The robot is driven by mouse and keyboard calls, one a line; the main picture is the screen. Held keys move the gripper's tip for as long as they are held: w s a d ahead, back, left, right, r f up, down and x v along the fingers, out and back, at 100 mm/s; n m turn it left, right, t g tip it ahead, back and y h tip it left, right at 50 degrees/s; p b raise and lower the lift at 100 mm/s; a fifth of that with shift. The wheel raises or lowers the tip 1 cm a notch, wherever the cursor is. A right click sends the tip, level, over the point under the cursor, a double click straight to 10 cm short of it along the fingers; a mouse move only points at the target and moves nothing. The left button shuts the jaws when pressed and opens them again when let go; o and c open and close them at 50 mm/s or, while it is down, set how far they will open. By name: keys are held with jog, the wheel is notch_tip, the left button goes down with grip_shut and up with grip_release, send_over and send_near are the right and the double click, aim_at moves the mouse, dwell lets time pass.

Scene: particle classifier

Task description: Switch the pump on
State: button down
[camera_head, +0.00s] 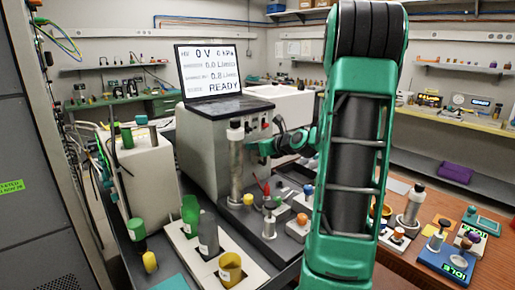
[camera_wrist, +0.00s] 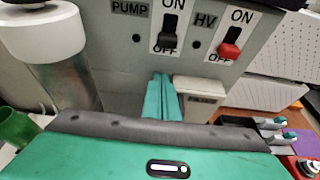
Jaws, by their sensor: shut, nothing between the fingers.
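The pump switch (camera_wrist: 170,29) is a black lever on a white plate marked ON above and OFF below, on the grey machine's front. Its lever seems to point down toward OFF. My gripper (camera_wrist: 163,97) is shut and empty, its teal fingertips below the pump switch in the wrist view and apart from it, as far as I can tell. In the head view my gripper (camera_head: 262,147) is at the front of the grey machine (camera_head: 203,150), partly behind my arm, and the pump switch is too small to make out.
The red-tipped HV switch (camera_wrist: 231,43) sits right of the pump switch, its tip down. A metal column with a white cap (camera_wrist: 42,35) stands close on the left. A screen (camera_head: 208,70) on the machine reads READY. Green and yellow cups (camera_head: 208,233) stand at the front left.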

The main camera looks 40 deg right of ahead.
notch_tip(320, 180, up, 3)
jog(key=shift+s+f, duration=0.15)
jog(key=shift+r, duration=0.7)
jog(key=shift+r, duration=1.45)
notch_tip(320, 180, down, 4)
jog(key=shift+f, duration=0.2)
send_near(250, 128)
jog(key=s+f, duration=0.2)
jog(key=f, duration=0.1)
jog(key=shift+s+a+f, duration=0.1)
jog(key=shift+a+f, duration=0.05)
jog(key=shift+f, duration=0.15)
